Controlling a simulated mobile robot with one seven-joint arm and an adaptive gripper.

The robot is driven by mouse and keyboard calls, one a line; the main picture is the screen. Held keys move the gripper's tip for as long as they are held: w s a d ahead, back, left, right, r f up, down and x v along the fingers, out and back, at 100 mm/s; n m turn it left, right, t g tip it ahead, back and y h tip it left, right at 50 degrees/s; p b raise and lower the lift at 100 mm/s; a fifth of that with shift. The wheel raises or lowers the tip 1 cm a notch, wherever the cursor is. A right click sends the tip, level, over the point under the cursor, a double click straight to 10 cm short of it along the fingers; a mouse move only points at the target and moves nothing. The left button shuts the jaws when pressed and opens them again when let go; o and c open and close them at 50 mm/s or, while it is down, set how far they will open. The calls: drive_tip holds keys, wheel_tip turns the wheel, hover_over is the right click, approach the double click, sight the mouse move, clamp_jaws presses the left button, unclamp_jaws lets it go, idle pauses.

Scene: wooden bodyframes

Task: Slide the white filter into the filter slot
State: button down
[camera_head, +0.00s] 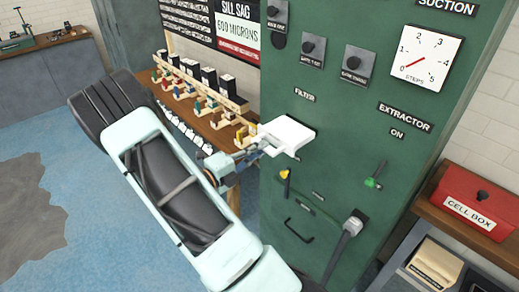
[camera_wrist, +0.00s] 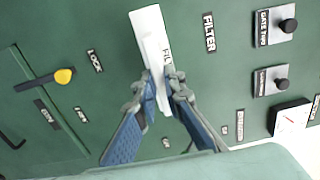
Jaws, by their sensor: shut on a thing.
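The white filter (camera_head: 291,134) is a flat white slab at the front of the green cabinet, below the FILTER label (camera_head: 304,95). My gripper (camera_head: 261,146) is shut on its near edge. In the wrist view, the filter (camera_wrist: 150,35) stands edge-on between the two blue-grey fingers, and my gripper (camera_wrist: 164,88) pinches its lower end. Part of a label shows beside the filter there. The filter slot itself is not visible; the filter hides that part of the cabinet. I cannot tell whether the filter's far edge is inside it.
The green cabinet (camera_head: 350,150) carries knobs, a dial (camera_head: 427,58), a yellow-tipped lever (camera_head: 285,183) and a green lever (camera_head: 375,178). A wooden rack (camera_head: 205,85) with small parts stands left. A red cell box (camera_head: 478,203) sits on a shelf at right.

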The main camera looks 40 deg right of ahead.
sight(286, 133)
drive_tip(key=shift+w+d+p, duration=0.15)
drive_tip(key=shift+d+p, duration=0.1)
drive_tip(key=shift+d, duration=1.8)
drive_tip(key=shift+w+d+p, duration=0.15)
drive_tip(key=shift+d+p, duration=0.1)
drive_tip(key=shift+d, duration=1.75)
drive_tip(key=shift+w+d+p, duration=0.15)
drive_tip(key=shift+d+p, duration=0.1)
drive_tip(key=shift+d, duration=1.8)
drive_tip(key=c, duration=1.9)
unclamp_jaws()
drive_tip(key=shift+c, duration=0.2)
drive_tip(key=shift+a, duration=0.15)
drive_tip(key=a, duration=1.1)
drive_tip(key=shift+s+a, duration=0.4)
drive_tip(key=shift+s, duration=0.05)
